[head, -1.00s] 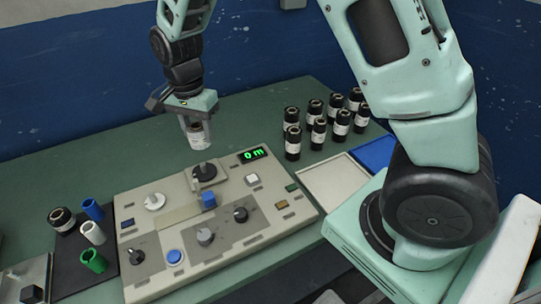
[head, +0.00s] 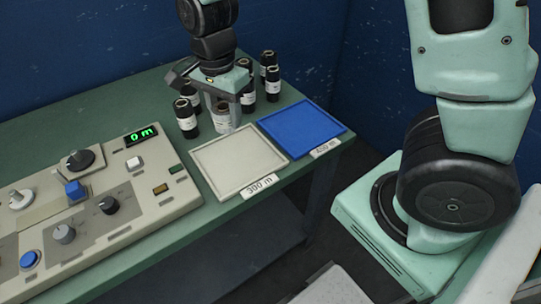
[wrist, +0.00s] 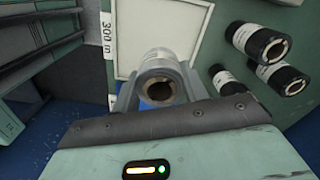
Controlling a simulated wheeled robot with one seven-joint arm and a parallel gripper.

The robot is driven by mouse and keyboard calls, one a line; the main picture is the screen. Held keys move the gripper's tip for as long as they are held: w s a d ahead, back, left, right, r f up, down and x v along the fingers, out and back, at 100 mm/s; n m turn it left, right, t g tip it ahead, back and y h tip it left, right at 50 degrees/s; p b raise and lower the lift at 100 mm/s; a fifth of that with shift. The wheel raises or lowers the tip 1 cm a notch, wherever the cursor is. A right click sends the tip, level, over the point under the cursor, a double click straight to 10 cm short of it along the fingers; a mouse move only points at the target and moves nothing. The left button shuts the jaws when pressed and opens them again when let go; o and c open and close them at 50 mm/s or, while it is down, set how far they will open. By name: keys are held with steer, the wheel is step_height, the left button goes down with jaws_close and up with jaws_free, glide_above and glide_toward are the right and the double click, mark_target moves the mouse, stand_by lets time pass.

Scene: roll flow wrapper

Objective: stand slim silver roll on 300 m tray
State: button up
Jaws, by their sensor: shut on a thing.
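My gripper (head: 222,108) is shut on the slim silver roll (head: 222,122), which hangs upright between the fingers. In the head view the roll appears at the back edge of the white 300 m tray (head: 216,184), in front of the black rolls. In the wrist view the roll (wrist: 160,66) shows its open dark core and overlaps the pale tray (wrist: 128,38). Its lower end is hidden there, so its height above the tray or table cannot be told. The visible tray surface is bare.
Several black rolls with white labels (head: 186,122) stand close behind and beside my gripper. A blue tray (head: 300,128) lies right of the white one. The control panel (head: 120,205), reading 0 m, lies to the left.

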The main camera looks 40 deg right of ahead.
steer(key=shift+s+d+f, duration=0.45)
steer(key=shift+d+f, duration=0.15)
steer(key=shift+f, duration=0.2)
step_height(320, 180, down, 4)
steer(key=shift+f, duration=0.1)
steer(key=shift+w+f+b, duration=0.1)
steer(key=shift+f+b, duration=0.25)
steer(key=shift+f, duration=1.8)
steer(key=shift+f, duration=0.15)
steer(key=o, duration=1)
